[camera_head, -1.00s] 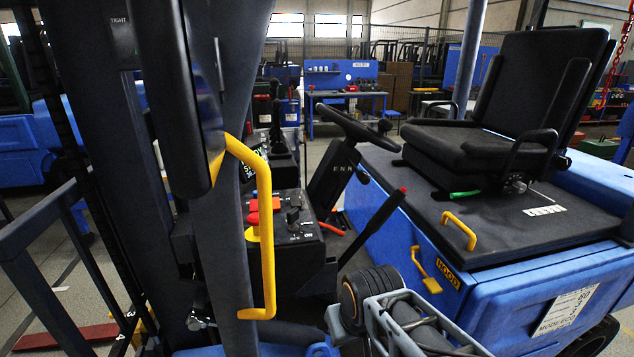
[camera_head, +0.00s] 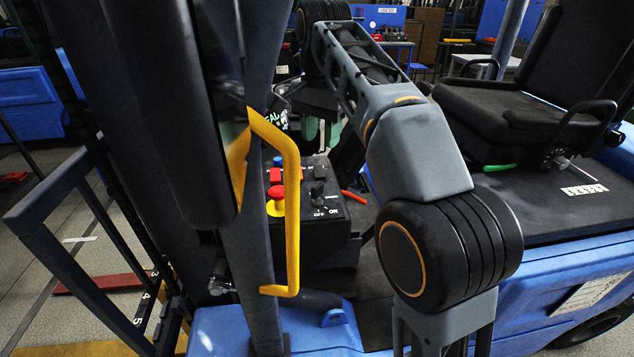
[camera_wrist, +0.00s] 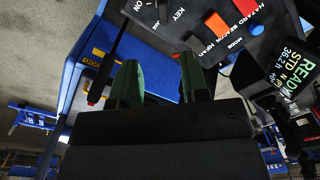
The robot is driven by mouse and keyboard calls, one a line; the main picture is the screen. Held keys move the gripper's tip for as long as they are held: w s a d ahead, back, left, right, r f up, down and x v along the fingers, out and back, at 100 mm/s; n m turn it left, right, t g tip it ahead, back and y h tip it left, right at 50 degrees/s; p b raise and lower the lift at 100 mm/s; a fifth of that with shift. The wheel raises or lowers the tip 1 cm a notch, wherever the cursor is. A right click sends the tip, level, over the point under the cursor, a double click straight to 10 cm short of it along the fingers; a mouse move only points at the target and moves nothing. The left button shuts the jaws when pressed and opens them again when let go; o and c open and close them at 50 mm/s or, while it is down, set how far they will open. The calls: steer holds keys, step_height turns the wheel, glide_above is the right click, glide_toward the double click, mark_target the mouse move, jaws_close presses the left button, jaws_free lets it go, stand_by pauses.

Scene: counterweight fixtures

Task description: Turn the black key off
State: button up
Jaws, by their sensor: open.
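The black key (camera_head: 318,193) stands on the dark control panel (camera_head: 335,232) of the blue vehicle, just above the OFF and ON labels. I cannot tell for sure which label it points to. In the wrist view the panel (camera_wrist: 198,12) fills the top, with the word KEY near its upper edge; the key is largely cut off or unclear there. My gripper (camera_wrist: 160,82) is open and empty, its two dark green fingers apart and below the panel edge in that picture. In the head view my gripper (camera_head: 322,131) is behind and above the panel, apart from the key.
A red mushroom button (camera_head: 276,192) on a yellow base and red switches sit left of the key. A yellow grab handle (camera_head: 292,220) on a dark post stands in front of them. The black seat (camera_head: 505,125) is at the right. A lit display (camera_wrist: 297,68) shows beside the panel.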

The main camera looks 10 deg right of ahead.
mark_target(317, 184)
steer(key=shift+m, duration=0.3)
steer(key=f+b, duration=0.1)
steer(key=f, duration=0.3)
steer(key=f+b, duration=0.1)
steer(key=f, duration=0.3)
steer(key=f+b, duration=0.2)
steer(key=f, duration=0.2)
steer(key=shift+w+a+f, duration=0.15)
steer(key=shift+a+f, duration=0.15)
steer(key=shift+f, duration=0.1)
jaws_close()
